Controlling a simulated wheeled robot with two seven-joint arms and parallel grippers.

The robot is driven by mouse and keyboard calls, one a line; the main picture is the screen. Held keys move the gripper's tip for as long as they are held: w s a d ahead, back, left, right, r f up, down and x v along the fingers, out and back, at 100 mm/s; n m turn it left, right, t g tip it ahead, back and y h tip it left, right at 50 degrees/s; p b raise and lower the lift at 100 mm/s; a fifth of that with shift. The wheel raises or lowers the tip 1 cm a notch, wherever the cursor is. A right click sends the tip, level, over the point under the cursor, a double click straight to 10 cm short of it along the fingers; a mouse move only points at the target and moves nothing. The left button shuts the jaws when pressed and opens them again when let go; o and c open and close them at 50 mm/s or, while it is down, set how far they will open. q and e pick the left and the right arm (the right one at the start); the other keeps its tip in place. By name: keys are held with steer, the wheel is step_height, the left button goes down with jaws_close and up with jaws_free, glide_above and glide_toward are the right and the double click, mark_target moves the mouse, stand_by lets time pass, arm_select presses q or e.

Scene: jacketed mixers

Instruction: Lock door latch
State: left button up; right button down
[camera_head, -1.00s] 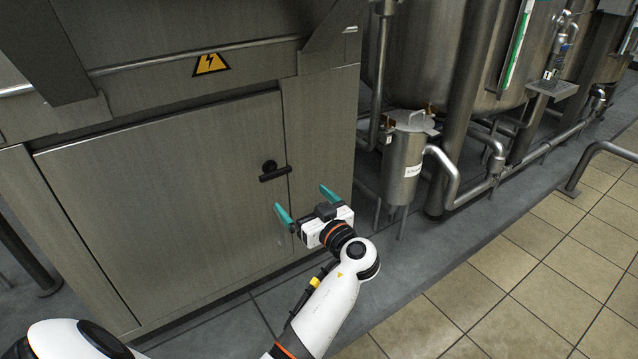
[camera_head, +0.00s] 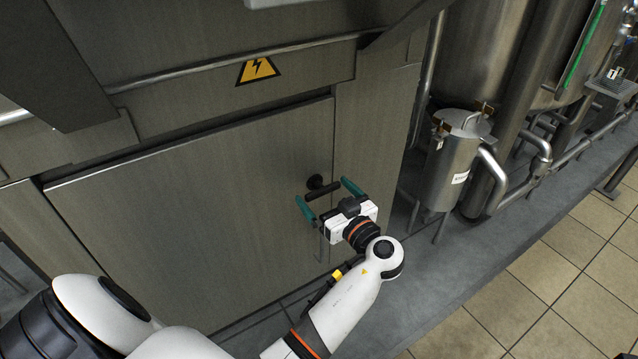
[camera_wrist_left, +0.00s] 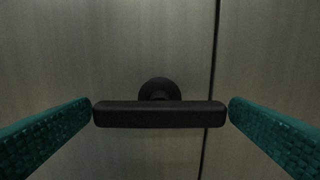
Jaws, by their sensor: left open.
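The door latch (camera_head: 322,187) is a black bar handle on a round base, near the right edge of the grey metal cabinet door (camera_head: 190,215). The bar lies roughly level. In the left wrist view the latch (camera_wrist_left: 160,114) spans the space between the two green fingers. My left gripper (camera_head: 327,194) is open, with one finger near each end of the bar. The wrist view also shows the open left gripper (camera_wrist_left: 160,108); whether the fingertips touch the bar ends I cannot tell. My right gripper is not in view.
A yellow warning sign (camera_head: 257,70) is on the cabinet above the door. A small steel canister (camera_head: 452,160) and pipes (camera_head: 535,160) stand to the right of the cabinet. Tiled floor (camera_head: 540,285) is clear at the lower right.

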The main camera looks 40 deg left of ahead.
arm_select(q)
steer(key=shift+c, duration=0.6)
steer(key=c, duration=0.8)
